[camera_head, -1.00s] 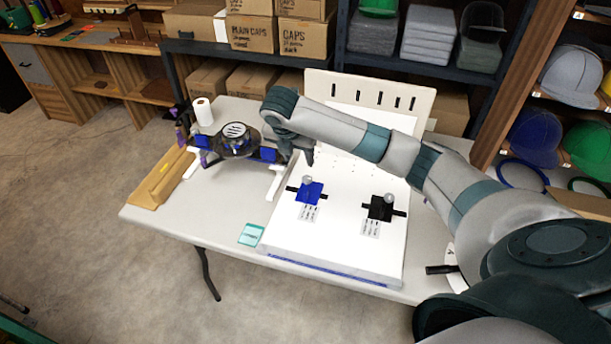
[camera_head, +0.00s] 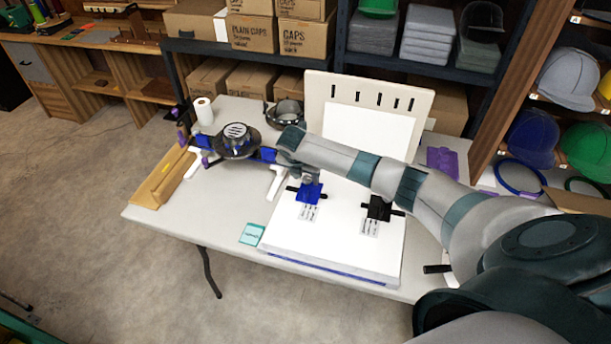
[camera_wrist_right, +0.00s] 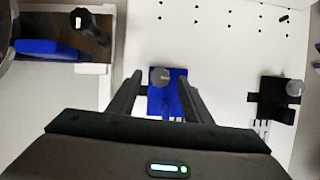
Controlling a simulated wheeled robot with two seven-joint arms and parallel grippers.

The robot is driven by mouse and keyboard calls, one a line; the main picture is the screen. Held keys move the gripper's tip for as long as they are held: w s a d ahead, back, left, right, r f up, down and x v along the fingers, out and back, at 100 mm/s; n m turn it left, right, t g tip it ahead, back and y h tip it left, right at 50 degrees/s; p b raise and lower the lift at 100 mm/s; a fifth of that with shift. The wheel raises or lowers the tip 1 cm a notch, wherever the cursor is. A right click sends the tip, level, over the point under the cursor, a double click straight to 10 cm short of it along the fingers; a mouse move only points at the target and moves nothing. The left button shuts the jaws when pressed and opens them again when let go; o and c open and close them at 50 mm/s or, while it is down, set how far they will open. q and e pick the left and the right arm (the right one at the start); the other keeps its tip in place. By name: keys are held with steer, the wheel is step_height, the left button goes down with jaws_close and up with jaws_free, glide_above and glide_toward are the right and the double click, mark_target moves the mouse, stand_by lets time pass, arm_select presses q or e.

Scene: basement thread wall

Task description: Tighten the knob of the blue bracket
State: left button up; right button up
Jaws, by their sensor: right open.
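The blue bracket (camera_head: 309,193) sits on the white board, with a dark bar running through it. Its round grey knob (camera_wrist_right: 160,74) shows in the right wrist view, between the two fingers of my right gripper (camera_wrist_right: 158,84). The fingers are open, with a gap on each side of the knob; I cannot tell how far above it they are. The blue bracket also shows there (camera_wrist_right: 167,100), partly behind the fingers. In the head view my right gripper (camera_head: 309,174) is right above the blue bracket and largely covers the knob. My left gripper is not in view.
A black bracket (camera_head: 379,208) with its own knob (camera_wrist_right: 294,88) stands to the right on the white board (camera_head: 335,235). A round dark fixture with blue parts (camera_head: 236,141) stands to the left. A teal card (camera_head: 253,234) lies at the table's front. An upright pegboard (camera_head: 369,90) stands behind.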

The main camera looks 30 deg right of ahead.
steer(key=shift+f, duration=0.15)
steer(key=c, duration=1.1)
steer(key=shift+o, duration=0.2)
